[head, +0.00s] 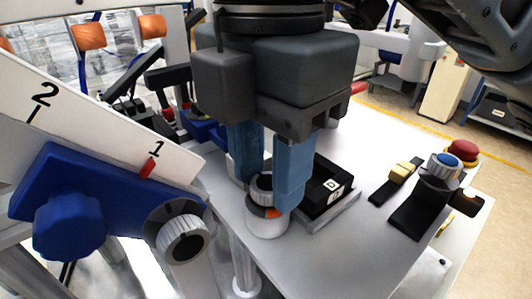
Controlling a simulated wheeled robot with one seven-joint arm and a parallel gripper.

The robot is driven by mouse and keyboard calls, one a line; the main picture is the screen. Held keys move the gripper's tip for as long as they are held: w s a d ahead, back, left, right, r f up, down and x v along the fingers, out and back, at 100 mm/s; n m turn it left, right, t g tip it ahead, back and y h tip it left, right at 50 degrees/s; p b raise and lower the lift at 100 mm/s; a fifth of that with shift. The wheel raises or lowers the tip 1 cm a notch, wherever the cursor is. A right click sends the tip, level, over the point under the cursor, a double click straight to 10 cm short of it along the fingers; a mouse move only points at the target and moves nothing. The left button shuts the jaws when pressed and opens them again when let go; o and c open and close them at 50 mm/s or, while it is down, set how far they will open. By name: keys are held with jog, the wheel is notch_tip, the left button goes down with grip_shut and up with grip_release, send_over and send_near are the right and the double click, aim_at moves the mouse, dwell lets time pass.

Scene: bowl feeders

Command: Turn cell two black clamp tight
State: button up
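My gripper (267,188) points straight down, with two blue fingers. No label here shows which of these is the cell two black clamp.
A white scale plate (95,122) marked 2 and 1 slopes above the blue bracket, with a blue knob (70,227) below. Farther right are a blue-topped knob (445,166) and a red button (463,150).

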jog(key=c, duration=0.7)
jog(key=shift+o, duration=0.2)
jog(key=shift+r+p, duration=0.1)
jog(key=shift+p, duration=0.25)
jog(key=m+p, duration=0.1)
jog(key=p, duration=0.1)
jog(key=m+p, duration=0.2)
jog(key=shift+r+m+p, duration=0.2)
jog(key=shift+m+p, duration=0.1)
jog(key=m+p, duration=0.5)
jog(key=p, duration=0.1)
jog(key=shift+m, duration=0.3)
jog(key=m+p, duration=0.3)
jog(key=p, duration=0.1)
jog(key=shift+f+m+p, duration=0.25)
jog(key=shift+m+p, duration=0.5)
jog(key=shift+m, duration=1.35)
